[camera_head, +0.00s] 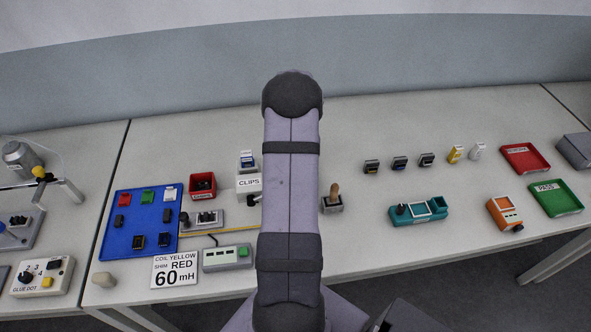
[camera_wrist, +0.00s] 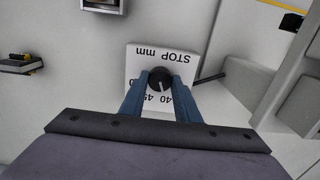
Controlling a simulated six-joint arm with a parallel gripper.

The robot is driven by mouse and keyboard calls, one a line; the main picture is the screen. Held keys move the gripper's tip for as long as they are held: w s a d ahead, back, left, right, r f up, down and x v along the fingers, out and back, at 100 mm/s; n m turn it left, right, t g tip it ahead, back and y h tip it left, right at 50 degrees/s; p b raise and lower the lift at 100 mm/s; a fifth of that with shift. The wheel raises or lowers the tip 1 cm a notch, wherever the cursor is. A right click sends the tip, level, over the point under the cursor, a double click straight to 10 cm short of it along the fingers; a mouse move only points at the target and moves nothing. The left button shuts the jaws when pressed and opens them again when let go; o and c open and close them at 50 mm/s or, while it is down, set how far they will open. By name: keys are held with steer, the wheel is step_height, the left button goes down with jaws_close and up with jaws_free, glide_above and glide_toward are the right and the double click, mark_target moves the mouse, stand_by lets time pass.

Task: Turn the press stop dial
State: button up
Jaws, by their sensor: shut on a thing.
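The press stop dial (camera_wrist: 161,79) is a round black knob with a white pointer line, seen in the wrist view. It sits on a white plate (camera_wrist: 134,62) marked "STOP mm", with the numbers 40 and 45 partly showing below the knob. My gripper (camera_wrist: 159,87) has its two blue fingers on either side of the knob, shut on it. The fingers hide part of the scale. In the head view my arm stands in front of the dial and hides both it and my gripper.
A grey structure (camera_wrist: 302,88) is close on the right in the wrist view. A blue tray (camera_head: 126,241) with several parts lies farther left.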

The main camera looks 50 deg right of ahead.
steer(key=o, duration=1)
steer(key=shift+o, duration=0.2)
steer(key=shift+r+b, duration=1.25)
steer(key=shift+r, duration=2.45)
